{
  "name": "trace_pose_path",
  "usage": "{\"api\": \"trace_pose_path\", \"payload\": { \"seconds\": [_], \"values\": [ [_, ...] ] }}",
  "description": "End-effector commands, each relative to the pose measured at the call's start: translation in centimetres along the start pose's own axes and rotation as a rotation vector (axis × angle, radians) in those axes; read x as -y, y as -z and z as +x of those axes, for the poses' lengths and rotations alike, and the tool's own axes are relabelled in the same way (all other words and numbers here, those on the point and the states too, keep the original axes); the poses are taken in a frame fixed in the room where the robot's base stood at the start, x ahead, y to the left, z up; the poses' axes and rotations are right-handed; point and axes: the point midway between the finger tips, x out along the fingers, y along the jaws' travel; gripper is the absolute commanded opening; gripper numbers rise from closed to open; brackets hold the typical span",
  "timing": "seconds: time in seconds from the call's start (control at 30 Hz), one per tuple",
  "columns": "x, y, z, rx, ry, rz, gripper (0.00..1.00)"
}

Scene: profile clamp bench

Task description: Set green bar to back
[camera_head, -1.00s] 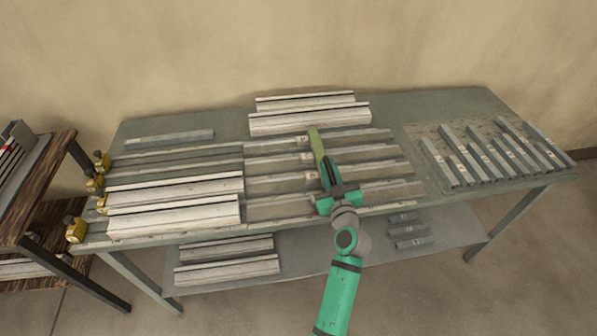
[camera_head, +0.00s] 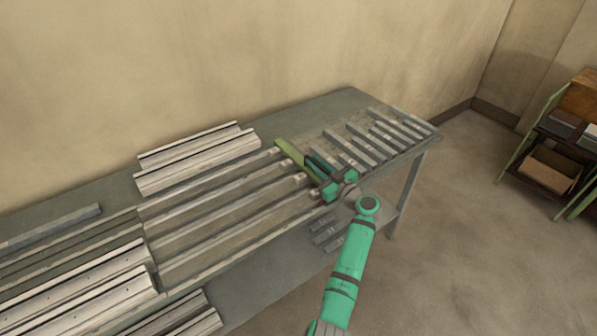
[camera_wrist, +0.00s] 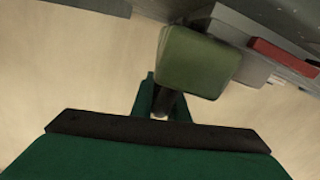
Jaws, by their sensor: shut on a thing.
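The green bar (camera_head: 292,154) is held in my gripper (camera_head: 320,175), over the right part of the bench in the head view. The bar points away from me, toward the wall, with its far end near the right ends of the long rails. In the wrist view the green bar (camera_wrist: 195,62) shows end-on between the fingers of my gripper (camera_wrist: 165,98). The gripper is shut on it. I cannot tell whether the bar touches anything below it.
The grey bench (camera_head: 345,103) carries long rails (camera_head: 215,205) with small end blocks at centre. White profiles (camera_head: 195,160) lie at the back. Several grey bars (camera_head: 375,140) lie in a row at the right. A shelf (camera_head: 560,135) stands far right.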

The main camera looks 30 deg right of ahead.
Motion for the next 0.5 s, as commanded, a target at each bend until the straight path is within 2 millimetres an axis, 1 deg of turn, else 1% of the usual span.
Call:
{"api": "trace_pose_path", "payload": {
  "seconds": [0.03,0.2,0.5],
  "values": [
    [-0.8,-0.2,-0.1,0.002,-0.001,0.001,0.00],
    [-2.4,-0.6,-0.3,0.002,-0.001,0.001,0.00],
    [-3.1,-0.8,-0.4,0.004,-0.005,0.000,0.00]
  ]
}}
